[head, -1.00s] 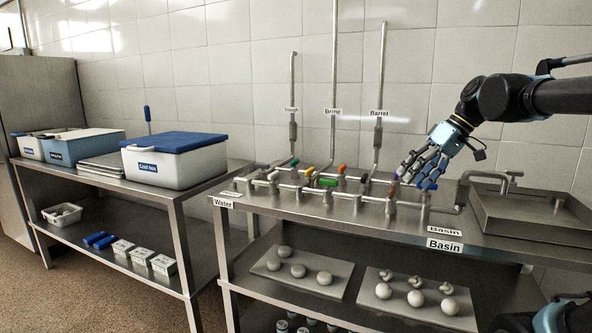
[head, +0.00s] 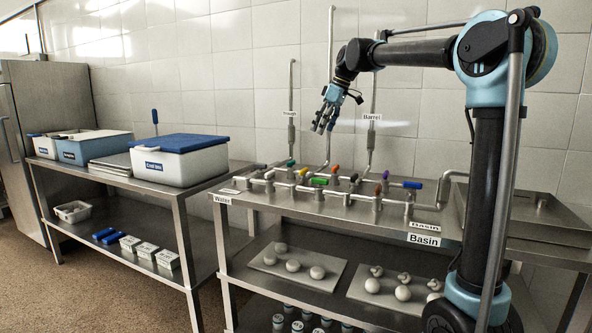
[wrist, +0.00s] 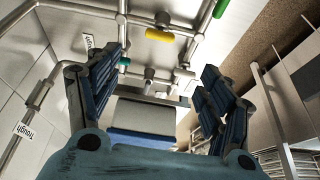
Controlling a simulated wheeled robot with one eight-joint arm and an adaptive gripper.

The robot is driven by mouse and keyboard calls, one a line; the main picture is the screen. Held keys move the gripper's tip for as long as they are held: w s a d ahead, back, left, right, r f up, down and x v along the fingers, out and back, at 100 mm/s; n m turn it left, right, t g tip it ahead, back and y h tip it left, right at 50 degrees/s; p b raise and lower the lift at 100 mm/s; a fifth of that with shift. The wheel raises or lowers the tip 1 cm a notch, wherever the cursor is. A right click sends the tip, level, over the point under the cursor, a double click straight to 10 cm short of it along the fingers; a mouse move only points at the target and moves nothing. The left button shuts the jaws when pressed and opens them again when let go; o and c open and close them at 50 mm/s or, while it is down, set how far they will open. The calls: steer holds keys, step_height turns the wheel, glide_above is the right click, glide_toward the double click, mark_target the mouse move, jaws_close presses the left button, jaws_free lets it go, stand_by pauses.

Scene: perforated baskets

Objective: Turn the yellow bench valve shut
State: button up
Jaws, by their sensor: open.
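The yellow bench valve (head: 304,171) sits on the pipework at the left of the bench, among other coloured valves. In the wrist view its yellow handle (wrist: 160,34) shows near the top, roughly in line with the pipe beside it. My gripper (head: 323,127) is open and empty, fingers pointing down, held above and slightly right of the yellow valve in the head view and apart from it. In the wrist view my spread fingers (wrist: 160,85) are below the yellow handle in the picture, with nothing between the tips.
A green valve (head: 320,181), a teal valve (head: 290,163) and an orange-red valve (head: 334,169) stand close around the yellow one. Upright pipes (head: 291,110) rise behind. A blue valve (head: 405,184) lies farther right. A lidded cool box (head: 178,160) stands on the left table.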

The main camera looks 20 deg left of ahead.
mark_target(305, 169)
steer(key=x, duration=1.7)
steer(key=shift+a+f, duration=0.15)
steer(key=shift+f, duration=0.05)
steer(key=c, duration=1.1)
